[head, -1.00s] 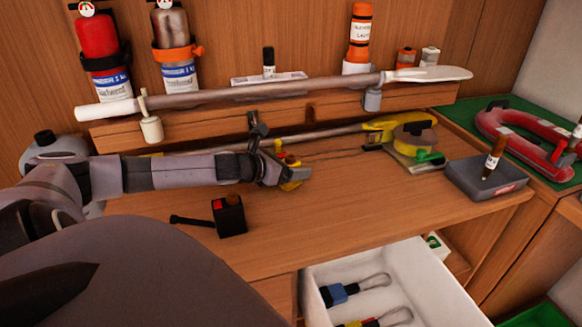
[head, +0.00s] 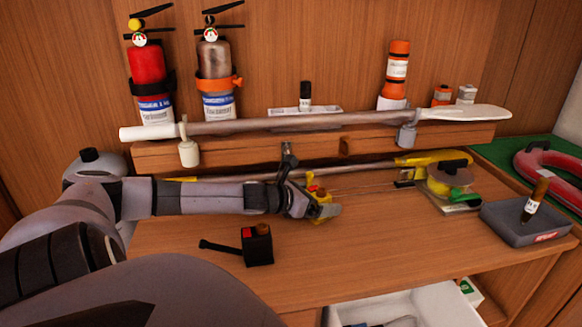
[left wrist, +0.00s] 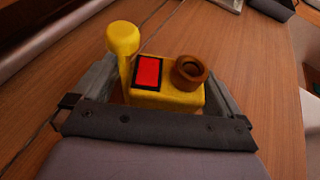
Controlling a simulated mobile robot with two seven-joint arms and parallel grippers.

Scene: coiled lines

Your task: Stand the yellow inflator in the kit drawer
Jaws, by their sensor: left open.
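The yellow inflator (head: 325,212) is on the bench, at the end of my left arm. In the left wrist view the inflator (left wrist: 178,98) is a yellow block with a red panel, a brown ring and a tall yellow knob. My left gripper (head: 308,200) is open, with a finger on each side of the block; whether they touch it I cannot tell. The gripper partly hides the inflator in the head view. The white kit drawer (head: 436,300) is pulled out below the bench front, cut off by the picture's bottom edge. My right gripper is not in view.
A black box with a red patch and a handle (head: 257,246) lies in front of my left arm. A grey tray (head: 500,228) holding a dark bottle and a yellow tape reel (head: 449,180) are to the right. A paddle (head: 300,123) crosses the back shelf. The front middle bench is clear.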

